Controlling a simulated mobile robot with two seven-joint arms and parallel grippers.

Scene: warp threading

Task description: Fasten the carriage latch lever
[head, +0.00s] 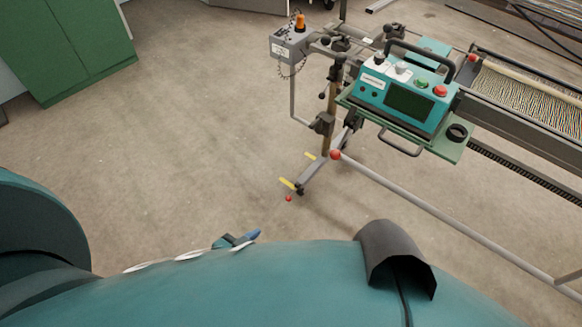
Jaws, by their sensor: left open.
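The teal carriage box (408,97) with a black carrying handle sits on a green plate at the upper right, on the frame of the warp machine. Small black-knobbed levers and clamps (323,95) show on the post left of it; I cannot tell which part is the latch lever. My left gripper (243,239) shows only as a small teal and blue tip above the edge of my own body, low in the picture and well away from the carriage. It is open, with most of it hidden. My right gripper is not in view.
A grey box with an orange lamp (299,22) stands left of the carriage. A long rail with a red ball end (335,154) runs to the lower right. A green cabinet (68,42) stands upper left. The middle floor is clear.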

